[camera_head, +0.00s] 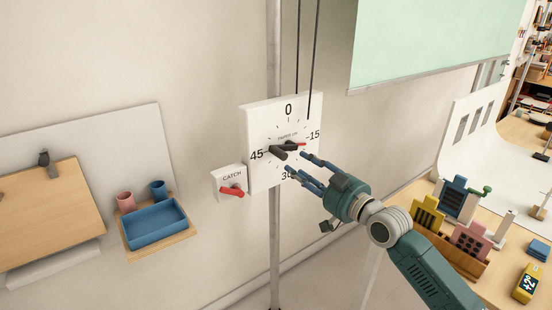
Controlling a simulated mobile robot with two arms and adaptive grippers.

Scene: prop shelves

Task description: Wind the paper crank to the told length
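The crank dial (262,117) is a white square panel on a pole, marked 0, 15, 30 and 45. A dark crank handle (280,150) sits at its middle. A small red pointer (299,144) points right, a little below the 15 mark. A catch box (221,178) with a red lever (232,190) is at the lower left of the dial. Green paper (430,40) hangs at the upper right with a pale bar along its bottom edge. My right gripper (297,165) is open and empty, its blue fingers spread just right of the crank, partly covering the 30. My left gripper is out of view.
A wall shelf at left holds a blue tray (155,224), a pink cup (126,202) and a blue cup (158,190). A wooden board (45,215) is at far left. A table at right carries blocks and a yellow device (529,284). Two dark cords rise above the dial.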

